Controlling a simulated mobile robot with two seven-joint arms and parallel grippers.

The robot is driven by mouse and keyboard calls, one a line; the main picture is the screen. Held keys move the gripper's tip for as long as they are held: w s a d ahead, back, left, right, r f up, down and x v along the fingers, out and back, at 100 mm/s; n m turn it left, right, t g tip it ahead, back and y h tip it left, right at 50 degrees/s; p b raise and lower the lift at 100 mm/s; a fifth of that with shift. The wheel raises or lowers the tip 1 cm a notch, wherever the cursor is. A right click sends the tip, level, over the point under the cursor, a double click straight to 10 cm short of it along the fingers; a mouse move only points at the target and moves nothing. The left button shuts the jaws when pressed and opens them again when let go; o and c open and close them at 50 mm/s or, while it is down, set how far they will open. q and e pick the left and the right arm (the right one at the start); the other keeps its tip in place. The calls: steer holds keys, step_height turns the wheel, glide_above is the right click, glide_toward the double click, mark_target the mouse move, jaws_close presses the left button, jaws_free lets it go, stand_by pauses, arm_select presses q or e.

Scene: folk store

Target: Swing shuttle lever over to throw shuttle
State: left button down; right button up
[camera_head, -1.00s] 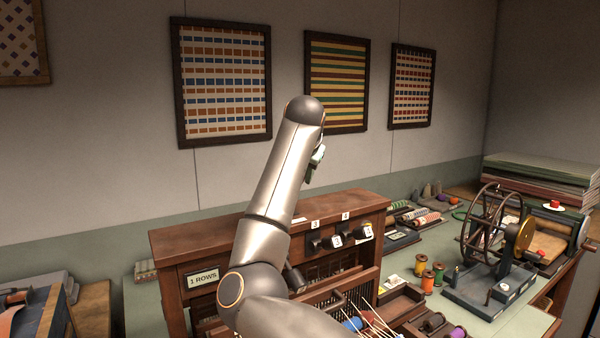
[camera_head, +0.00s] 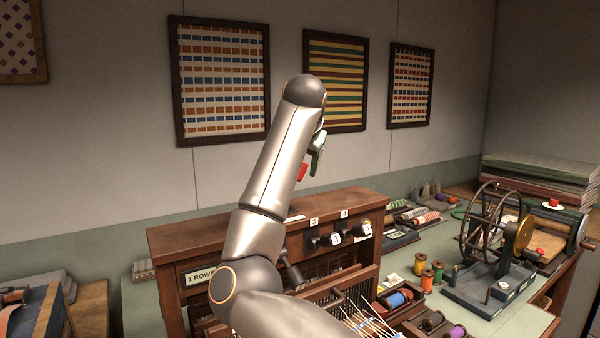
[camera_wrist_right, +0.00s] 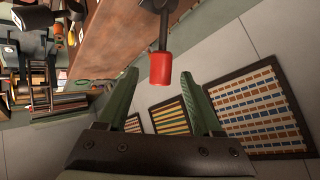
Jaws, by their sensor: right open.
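The lever has a dark shaft and a red cylindrical knob (camera_wrist_right: 160,68), seen in the right wrist view. The knob shows between the two green fingers of my right gripper (camera_wrist_right: 159,76), which are apart; I cannot tell whether either touches it. The wooden loom (camera_head: 250,217) stands below. My left gripper is not in view.
Dark numbered knobs (camera_head: 325,241) sit on the loom front. A winder with a spoked wheel (camera_head: 487,225) stands on the right bench, near several coloured spools (camera_head: 427,280). Framed weavings (camera_head: 222,80) hang on the wall behind my arm.

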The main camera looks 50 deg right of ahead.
steer(key=b+v, duration=0.1)
steer(key=v, duration=0.7)
steer(key=shift+s+a+r, duration=0.2)
steer(key=shift+s, duration=0.05)
stand_by(0.4)
